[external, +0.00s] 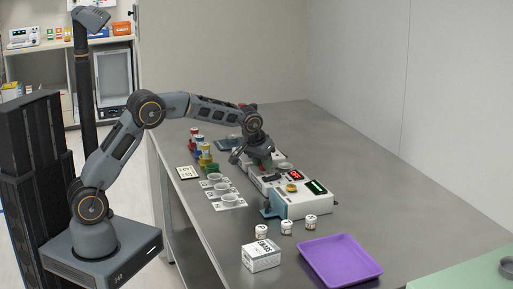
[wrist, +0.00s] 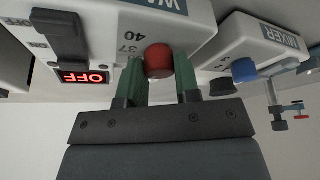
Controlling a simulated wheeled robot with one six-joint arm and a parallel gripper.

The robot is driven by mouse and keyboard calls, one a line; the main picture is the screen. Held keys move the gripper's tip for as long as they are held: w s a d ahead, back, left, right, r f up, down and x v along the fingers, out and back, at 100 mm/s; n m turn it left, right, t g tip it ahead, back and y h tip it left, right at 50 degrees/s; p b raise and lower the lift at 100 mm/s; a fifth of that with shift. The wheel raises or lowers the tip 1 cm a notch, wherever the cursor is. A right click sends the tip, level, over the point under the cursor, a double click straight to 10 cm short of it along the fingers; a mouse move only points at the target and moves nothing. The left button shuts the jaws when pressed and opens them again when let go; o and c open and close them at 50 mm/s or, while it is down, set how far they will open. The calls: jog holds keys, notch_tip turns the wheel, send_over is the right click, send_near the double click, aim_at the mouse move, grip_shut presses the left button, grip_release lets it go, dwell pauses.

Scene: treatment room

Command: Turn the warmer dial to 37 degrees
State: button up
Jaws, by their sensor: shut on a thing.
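The warmer (wrist: 195,20) is a white box with a partly visible "WA" label, marks 37 and 40, and a red display (wrist: 83,77) reading OFF. Its dial (wrist: 158,60) is a red round knob. My gripper (wrist: 160,85) has its two green fingers on either side of the dial and is shut on it. The fingers hide part of the scale, and I cannot tell where the dial points. In the external view my gripper (external: 262,163) is over the row of white devices, and the red display (external: 296,175) shows beside it.
A black switch (wrist: 62,35) sits by the display. The mixer (wrist: 255,35) with a blue knob (wrist: 244,70) is close beside the warmer. A device with a green display (external: 316,187), small jars (external: 287,227), a white box (external: 261,256) and a purple tray (external: 341,262) stand nearer the camera.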

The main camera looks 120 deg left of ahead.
jog(key=m, duration=0.2)
jog(key=m+t+p, duration=0.1)
jog(key=m, duration=0.1)
jog(key=shift+t+h, duration=0.3)
jog(key=shift+h, duration=0.1)
jog(key=shift+s+a+m+t+h, duration=0.1)
jog(key=shift+m+t+h, duration=0.4)
jog(key=shift+m, duration=1.5)
jog(key=o, duration=0.9)
jog(key=v, duration=1.4)
jog(key=shift+a+f, duration=0.1)
